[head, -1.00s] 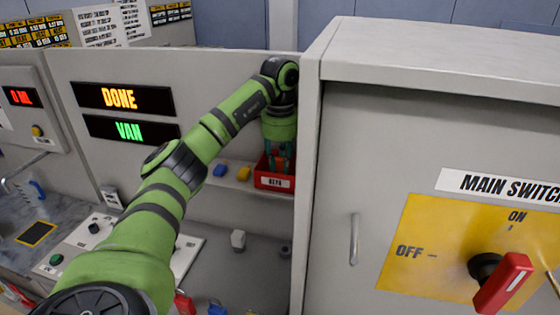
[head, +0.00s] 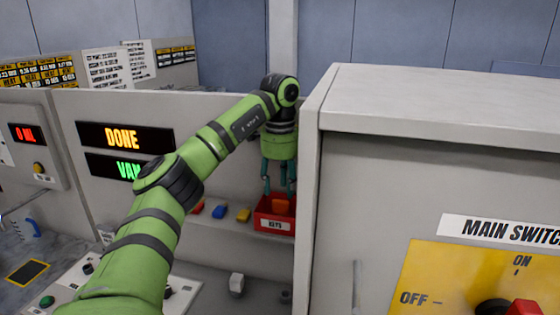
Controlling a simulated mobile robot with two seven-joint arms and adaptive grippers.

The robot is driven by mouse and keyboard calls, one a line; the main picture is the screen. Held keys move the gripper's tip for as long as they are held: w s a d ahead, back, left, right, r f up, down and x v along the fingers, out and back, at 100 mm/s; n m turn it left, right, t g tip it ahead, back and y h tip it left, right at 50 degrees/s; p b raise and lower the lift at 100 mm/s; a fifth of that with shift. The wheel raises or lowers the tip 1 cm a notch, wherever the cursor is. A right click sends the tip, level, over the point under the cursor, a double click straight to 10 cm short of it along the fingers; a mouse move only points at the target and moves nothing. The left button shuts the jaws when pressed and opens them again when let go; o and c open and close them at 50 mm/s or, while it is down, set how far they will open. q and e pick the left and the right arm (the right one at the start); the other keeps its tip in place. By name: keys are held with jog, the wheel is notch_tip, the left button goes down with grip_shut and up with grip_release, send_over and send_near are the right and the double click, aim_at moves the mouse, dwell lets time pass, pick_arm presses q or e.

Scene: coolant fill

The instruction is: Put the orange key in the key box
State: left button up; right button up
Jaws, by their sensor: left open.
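The key box (head: 275,225) is a small red open box with a KEYS label, on a shelf beside the grey cabinet. The orange key (head: 280,205) shows inside it, partly hidden by the box's front wall. My left gripper (head: 279,188) points down just over the box with its fingers apart and nothing held between them. Its fingertips are near the box's rim, above and around the orange key. I cannot tell whether a finger touches the key. My right gripper is out of view.
A red key (head: 197,208), a blue key (head: 219,211) and a yellow key (head: 243,214) lie on the shelf left of the box. The grey cabinet (head: 400,180) with the main switch stands close on the right.

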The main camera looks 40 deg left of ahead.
aim_at(280, 202)
pick_arm(q)
notch_tip(280, 202, up, 6)
jog(key=shift+r, duration=0.2)
jog(key=shift+f, duration=0.1)
dwell(1.7)
